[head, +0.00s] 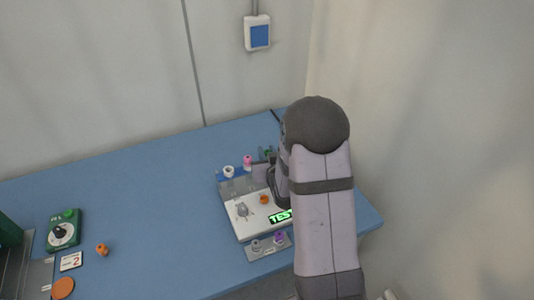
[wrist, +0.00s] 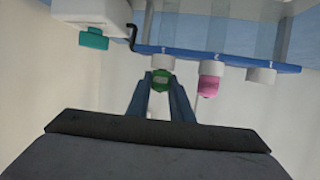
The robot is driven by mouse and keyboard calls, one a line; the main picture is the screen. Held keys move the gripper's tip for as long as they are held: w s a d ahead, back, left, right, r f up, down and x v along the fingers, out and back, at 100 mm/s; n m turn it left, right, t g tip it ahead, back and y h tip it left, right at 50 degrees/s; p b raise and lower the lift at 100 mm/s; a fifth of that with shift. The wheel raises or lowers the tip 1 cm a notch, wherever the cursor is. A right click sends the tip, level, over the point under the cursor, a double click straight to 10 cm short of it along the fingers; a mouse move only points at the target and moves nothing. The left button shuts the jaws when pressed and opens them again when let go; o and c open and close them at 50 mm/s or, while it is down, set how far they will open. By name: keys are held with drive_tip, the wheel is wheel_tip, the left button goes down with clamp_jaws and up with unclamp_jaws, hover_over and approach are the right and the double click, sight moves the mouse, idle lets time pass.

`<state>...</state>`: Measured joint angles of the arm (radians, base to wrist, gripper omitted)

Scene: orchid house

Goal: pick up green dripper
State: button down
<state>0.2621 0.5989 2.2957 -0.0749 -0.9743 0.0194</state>
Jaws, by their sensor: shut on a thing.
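The green dripper (wrist: 161,83) is between the two fingertips of my gripper (wrist: 161,79) in the wrist view. My gripper is shut on it. The dripper lies against a white round socket (wrist: 163,63) on the blue rail; I cannot tell whether it is still seated there. In the head view a small bit of green (head: 268,152) shows beside my arm at the back of the rack, and my arm hides most of the gripper.
A pink dripper (wrist: 208,88) sits in the neighbouring socket, close to the fingers. An empty white socket (head: 229,171) is left of it. The white tray (head: 250,222) holds an orange piece (head: 264,199). The blue table (head: 150,200) has clear room left of the rack.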

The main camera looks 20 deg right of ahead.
sight(267, 151)
drive_tip(key=shift+r+b, duration=0.55)
drive_tip(key=shift+r, duration=4.35)
drive_tip(key=shift+a, duration=0.1)
